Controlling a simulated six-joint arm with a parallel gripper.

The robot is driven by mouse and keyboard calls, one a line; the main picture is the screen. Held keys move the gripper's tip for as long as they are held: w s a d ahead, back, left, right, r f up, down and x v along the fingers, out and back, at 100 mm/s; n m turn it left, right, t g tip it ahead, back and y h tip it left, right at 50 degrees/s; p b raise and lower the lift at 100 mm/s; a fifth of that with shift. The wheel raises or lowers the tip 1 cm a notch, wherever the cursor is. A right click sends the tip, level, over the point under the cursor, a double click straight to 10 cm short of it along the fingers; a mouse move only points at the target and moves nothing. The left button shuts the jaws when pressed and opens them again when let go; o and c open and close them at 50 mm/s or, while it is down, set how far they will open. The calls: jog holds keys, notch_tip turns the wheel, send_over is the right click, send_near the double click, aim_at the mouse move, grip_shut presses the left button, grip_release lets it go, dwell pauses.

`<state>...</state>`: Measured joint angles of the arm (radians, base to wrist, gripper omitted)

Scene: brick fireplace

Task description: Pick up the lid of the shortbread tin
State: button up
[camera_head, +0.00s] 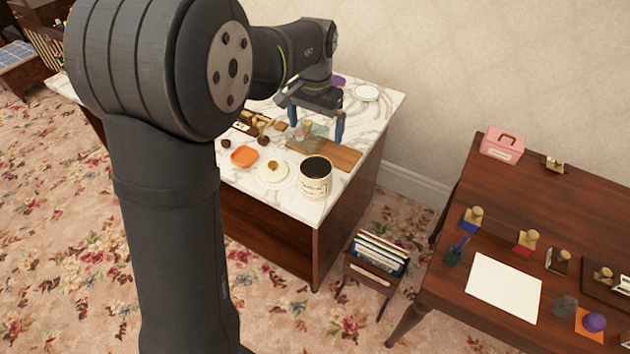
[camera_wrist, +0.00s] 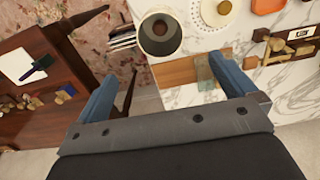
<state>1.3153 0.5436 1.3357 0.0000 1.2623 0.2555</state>
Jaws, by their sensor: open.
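The shortbread tin appears to be the cream, labelled canister (camera_head: 315,186) near the front corner of the marble-topped table, upright and open with a dark inside; the wrist view shows it too (camera_wrist: 146,38). A round cream lid with a small brown knob (camera_head: 267,178) lies flat on the marble just left of the tin; it also shows at the top of the wrist view (camera_wrist: 210,14). My gripper (camera_head: 316,127) is open and empty, above the table behind the tin and lid. Its blue fingers show apart in the wrist view (camera_wrist: 162,72). Neither finger touches the lid.
A wooden board (camera_head: 342,158) lies behind the tin, with a greenish glassy object (camera_head: 313,132) near its left end. An orange dish (camera_head: 244,156) sits left of the lid. A white plate (camera_head: 367,93) is at the back. A file rack (camera_head: 374,262) stands on the floor.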

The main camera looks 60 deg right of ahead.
jog(key=shift+w, duration=0.1)
jog(key=n+h, duration=0.1)
jog(key=n, duration=0.1)
send_near(272, 164)
notch_tip(272, 164, down, 5)
jog(key=shift+d+r, duration=0.1)
jog(key=shift+d, duration=0.05)
jog(key=shift+d+f, duration=0.2)
jog(key=shift+f, duration=1.2)
jog(key=shift+d+f, duration=0.2)
jog(key=shift+f, duration=1.25)
jog(key=c, duration=0.9)
